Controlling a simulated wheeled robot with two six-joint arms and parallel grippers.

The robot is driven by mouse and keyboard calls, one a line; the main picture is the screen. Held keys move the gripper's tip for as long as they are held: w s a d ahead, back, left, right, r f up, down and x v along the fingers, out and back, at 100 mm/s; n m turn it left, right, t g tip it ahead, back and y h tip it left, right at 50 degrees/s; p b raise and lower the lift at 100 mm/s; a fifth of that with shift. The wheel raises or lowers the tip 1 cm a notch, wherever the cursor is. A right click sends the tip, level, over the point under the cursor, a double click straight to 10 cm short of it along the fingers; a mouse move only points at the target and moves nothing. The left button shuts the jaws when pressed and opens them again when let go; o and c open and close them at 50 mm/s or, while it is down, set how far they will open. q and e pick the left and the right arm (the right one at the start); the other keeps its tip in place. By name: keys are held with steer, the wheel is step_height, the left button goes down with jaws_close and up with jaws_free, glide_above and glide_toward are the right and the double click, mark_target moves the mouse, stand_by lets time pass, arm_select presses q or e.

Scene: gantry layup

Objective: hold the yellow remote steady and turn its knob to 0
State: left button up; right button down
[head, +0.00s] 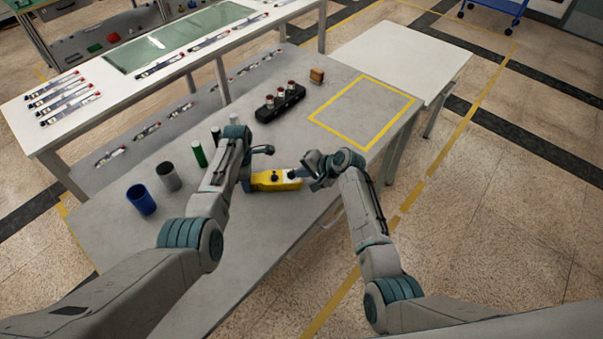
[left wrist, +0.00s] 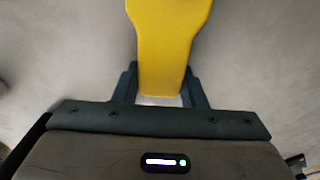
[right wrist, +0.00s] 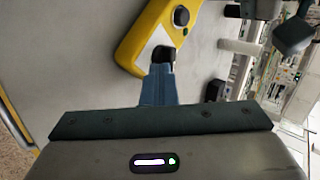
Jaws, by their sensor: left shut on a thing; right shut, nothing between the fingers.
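The yellow remote (head: 268,182) is near the table's front edge, between my two grippers. My left gripper (head: 249,182) is shut on its left end; the left wrist view shows the yellow body (left wrist: 168,45) between the two fingers. In the right wrist view the remote (right wrist: 140,38) has a black knob (right wrist: 163,54) on a pale dial. My right gripper (right wrist: 160,78) is shut and empty, with its fingertips right at the knob; I cannot tell if they touch it. The dial's marks are too small to read.
A blue cup (head: 141,199), a grey cup (head: 168,177) and a green cylinder (head: 198,154) stand to the left on the grey table (head: 250,235). A black holder with red-topped parts (head: 280,103) and a yellow taped square (head: 345,143) lie farther back.

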mark_target(288, 171)
steer(key=shift+w, duration=0.1)
steer(key=n+g, duration=0.1)
steer(key=w+n+g+y, duration=0.1)
steer(key=n, duration=0.1)
steer(key=shift+d+r+n+g, duration=0.1)
steer(key=shift+d+n+g, duration=0.1)
steer(key=shift+n+g, duration=0.1)
steer(key=n+g, duration=0.1)
steer(key=w+n+g, duration=0.1)
steer(key=n+g, duration=0.1)
steer(key=shift+w+a+n+y, duration=0.1)
steer(key=shift+n+y, duration=0.2)
steer(key=shift+y, duration=0.1)
steer(key=shift+w+a, duration=0.25)
steer(key=shift+w, duration=0.35)
steer(key=shift+w+a, duration=0.3)
steer(key=shift+w, duration=0.1)
steer(key=shift+a, duration=0.1)
stand_by(1.1)
